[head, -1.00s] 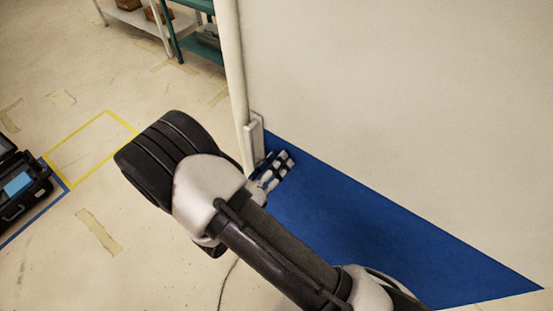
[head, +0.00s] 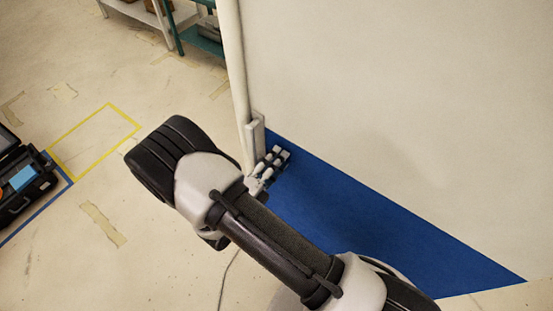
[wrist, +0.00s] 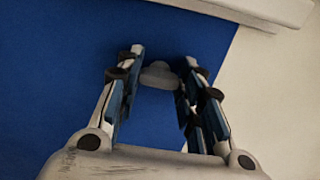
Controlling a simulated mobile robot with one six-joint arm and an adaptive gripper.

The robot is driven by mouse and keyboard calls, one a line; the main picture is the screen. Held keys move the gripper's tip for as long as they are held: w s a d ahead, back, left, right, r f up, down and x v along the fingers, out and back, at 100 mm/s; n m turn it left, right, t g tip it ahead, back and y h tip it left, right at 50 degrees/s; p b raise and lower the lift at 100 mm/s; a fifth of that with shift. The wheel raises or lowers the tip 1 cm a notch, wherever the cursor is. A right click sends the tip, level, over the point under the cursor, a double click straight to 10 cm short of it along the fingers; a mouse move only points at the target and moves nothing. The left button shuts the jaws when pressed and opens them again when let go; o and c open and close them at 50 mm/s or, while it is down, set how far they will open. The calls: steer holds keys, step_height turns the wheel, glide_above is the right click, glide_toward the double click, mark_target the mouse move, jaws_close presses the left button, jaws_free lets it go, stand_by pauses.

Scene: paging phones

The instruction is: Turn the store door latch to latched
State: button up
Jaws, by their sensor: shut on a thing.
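My gripper (head: 274,160) is low beside the white upright at the left end of a big white panel, over a blue surface. In the wrist view my gripper (wrist: 163,62) has its fingers on either side of a small grey rounded piece (wrist: 158,74), which looks like the latch, and is shut on it. The fingers hide part of its sides, and I cannot read its latched or unlatched position. In the head view it is not clearly visible behind the fingers.
The white panel (head: 400,110) fills the right, with the blue surface (head: 370,225) along its lower edge. A pale handle-like bar (head: 256,138) is close to my gripper. An open black case (head: 28,185) lies at left. Shelves (head: 196,30) stand at the back. The left floor is mostly clear.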

steer(key=shift+n, duration=0.3)
steer(key=o, duration=1.1)
steer(key=shift+c, duration=0.2)
steer(key=v, duration=1.2)
